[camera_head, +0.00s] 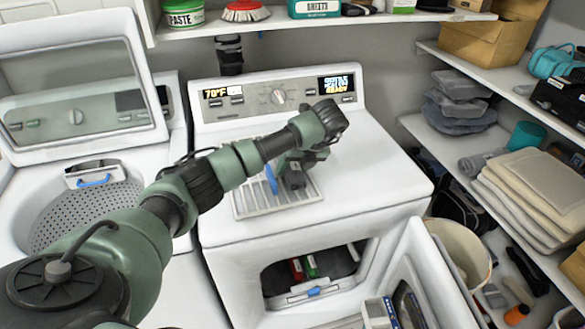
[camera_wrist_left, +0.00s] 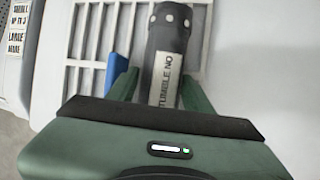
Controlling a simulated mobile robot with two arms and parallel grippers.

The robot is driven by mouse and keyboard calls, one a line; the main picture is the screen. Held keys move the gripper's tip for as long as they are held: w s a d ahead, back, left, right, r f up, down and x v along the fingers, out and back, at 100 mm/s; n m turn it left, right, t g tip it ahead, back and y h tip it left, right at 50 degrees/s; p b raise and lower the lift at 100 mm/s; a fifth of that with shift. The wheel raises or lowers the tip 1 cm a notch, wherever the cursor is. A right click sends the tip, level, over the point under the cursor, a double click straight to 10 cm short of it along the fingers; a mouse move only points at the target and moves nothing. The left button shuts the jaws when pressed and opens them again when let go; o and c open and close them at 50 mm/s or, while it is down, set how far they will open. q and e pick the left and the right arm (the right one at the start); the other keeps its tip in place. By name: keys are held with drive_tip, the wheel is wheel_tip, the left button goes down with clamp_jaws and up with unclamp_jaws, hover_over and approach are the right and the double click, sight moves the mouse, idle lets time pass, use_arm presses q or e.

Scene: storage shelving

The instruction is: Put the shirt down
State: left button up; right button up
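No shirt that I can make out is in my left gripper (camera_head: 297,168). The gripper is low over the right-hand white machine (camera_head: 375,185), above a slotted white grille (camera_head: 290,200) in its top. In the left wrist view, a dark cylindrical thing (camera_wrist_left: 167,45) with a pale label reading "TUMBLE NO" lies between the two green fingers (camera_wrist_left: 160,95). I cannot tell if they grip it. A blue piece (camera_wrist_left: 112,72) shows beside the left finger. Folded grey cloths (camera_head: 460,105) lie on the right shelf; I cannot tell if one is a shirt. My right gripper is not in view.
An open-lidded washer (camera_head: 20,200) stands at left. The dryer's front door (camera_head: 425,265) hangs open, with red and green items (camera_head: 303,267) inside. A bin (camera_head: 465,245) stands at right. Folded beige cloths (camera_head: 535,190) fill a shelf. The machine top right of the grille is clear.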

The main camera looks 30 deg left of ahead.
sight(296, 166)
use_arm(q)
drive_tip(key=shift+s+d+f+p, duration=0.2)
drive_tip(key=shift+s+f+p, duration=0.15)
drive_tip(key=shift+f, duration=0.1)
drive_tip(key=shift+r+p, duration=0.35)
drive_tip(key=shift+r, duration=0.05)
drive_tip(key=r, duration=0.1)
drive_tip(key=d+r+b, duration=0.2)
drive_tip(key=r, duration=0.1)
drive_tip(key=shift+w, duration=0.35)
drive_tip(key=p+v, duration=0.2)
drive_tip(key=v, duration=0.5)
drive_tip(key=shift+r, duration=0.2)
drive_tip(key=shift+a, duration=0.1)
